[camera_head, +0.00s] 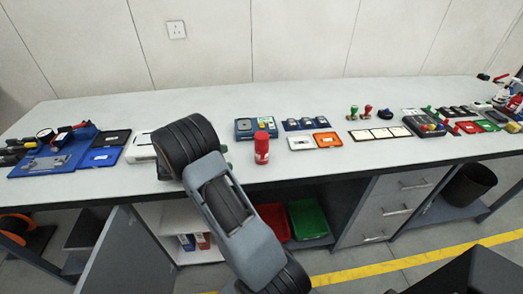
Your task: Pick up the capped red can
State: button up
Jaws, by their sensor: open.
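The capped red can (261,149) stands upright near the front edge of the workbench (330,170), around its middle. It is a small red cylinder with a lighter marking on its side and a red cap on top. My arm reaches up from the bottom of the view, just left of the can, and does not appear to hold it. My gripper cannot be made out; the arm's links hide that area. A white item on the bench left of the arm is partly hidden by it.
Behind the can is a blue case (243,128). Right of it lie a white box (301,142) and an orange box (327,139). Red and green stamps (367,111) stand farther right. A blue tray with tools (55,160) lies at left. Bare bench lies right of the can along the front.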

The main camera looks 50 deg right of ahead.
aim_at(262, 149)
jog(key=x, duration=0.8)
jog(key=shift+d+p, duration=0.2)
jog(key=shift+p, duration=0.1)
jog(key=shift+p+x, duration=0.4)
jog(key=shift+x, duration=2.3)
jog(key=shift+r, duration=0.2)
jog(key=shift+w, duration=0.1)
jog(key=c, duration=1.2)
jog(key=shift+r, duration=0.1)
